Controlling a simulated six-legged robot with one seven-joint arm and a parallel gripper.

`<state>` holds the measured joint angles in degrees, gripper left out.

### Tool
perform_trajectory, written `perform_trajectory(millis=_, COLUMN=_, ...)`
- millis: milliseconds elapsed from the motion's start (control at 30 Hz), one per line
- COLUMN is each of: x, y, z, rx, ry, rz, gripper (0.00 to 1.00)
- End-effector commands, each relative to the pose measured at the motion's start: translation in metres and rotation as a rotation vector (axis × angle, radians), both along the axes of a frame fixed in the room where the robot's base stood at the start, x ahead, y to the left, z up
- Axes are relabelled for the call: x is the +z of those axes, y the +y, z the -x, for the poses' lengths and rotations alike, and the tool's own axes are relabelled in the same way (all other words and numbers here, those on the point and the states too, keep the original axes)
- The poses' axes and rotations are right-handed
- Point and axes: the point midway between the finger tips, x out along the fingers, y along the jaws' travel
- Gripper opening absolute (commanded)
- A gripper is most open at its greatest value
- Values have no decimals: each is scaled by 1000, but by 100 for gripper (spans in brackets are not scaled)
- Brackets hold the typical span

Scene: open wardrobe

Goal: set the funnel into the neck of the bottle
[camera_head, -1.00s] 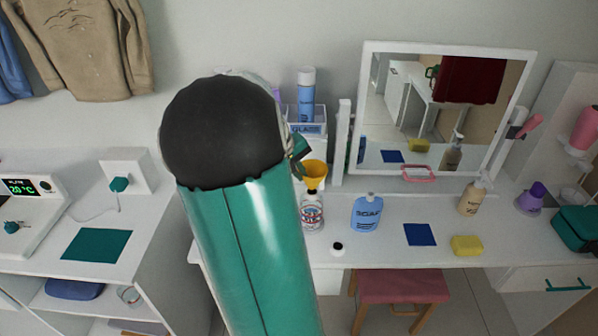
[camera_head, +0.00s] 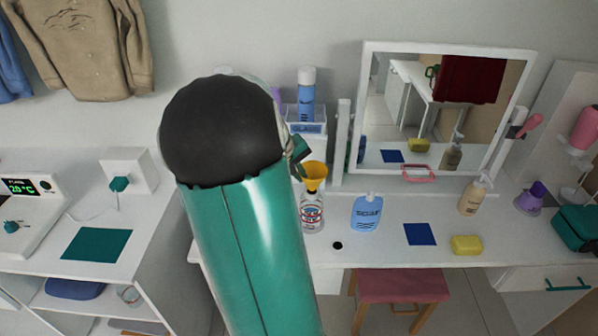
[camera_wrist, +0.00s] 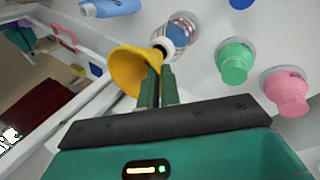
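The yellow funnel (camera_head: 314,173) is upright, wide mouth up, directly over the clear bottle (camera_head: 312,215) with a red and blue label. The bottle stands upright on the white dressing table. My gripper (camera_head: 301,153) is at the funnel's upper left in the head view, partly hidden by my arm. In the wrist view its green fingers (camera_wrist: 158,87) are close together and shut on the side of the funnel (camera_wrist: 125,70). The funnel's narrow end meets the bottle's neck (camera_wrist: 165,46) in that view. I cannot tell how deep the spout sits.
A blue soap bottle (camera_head: 366,213) stands just right of the bottle. A small black disc (camera_head: 337,245) lies in front. A blue cloth (camera_head: 419,234) and yellow sponge (camera_head: 466,245) lie further right. Green (camera_wrist: 234,62) and pink (camera_wrist: 287,90) containers show in the wrist view. A mirror (camera_head: 365,75) stands behind.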

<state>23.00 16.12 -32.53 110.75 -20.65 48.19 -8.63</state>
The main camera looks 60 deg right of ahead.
Motion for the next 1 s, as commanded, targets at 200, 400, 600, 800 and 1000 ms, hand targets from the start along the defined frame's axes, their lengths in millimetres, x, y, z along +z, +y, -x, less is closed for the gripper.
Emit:
perform_trajectory(millis=200, x=-5, y=0, z=0, rx=0, ry=1, rz=0, gripper=0)
perform_trajectory(millis=400, x=-9, y=0, z=0, rx=0, ry=0, rz=0, gripper=0)
perform_trajectory(millis=600, x=-14, y=0, z=0, rx=0, ry=0, rz=0, gripper=0)
perform_trajectory(millis=800, x=-19, y=0, z=0, rx=0, ry=1, rz=0, gripper=0)
perform_trajectory(millis=1000, x=-23, y=0, z=0, rx=0, ry=1, rz=0, gripper=0)
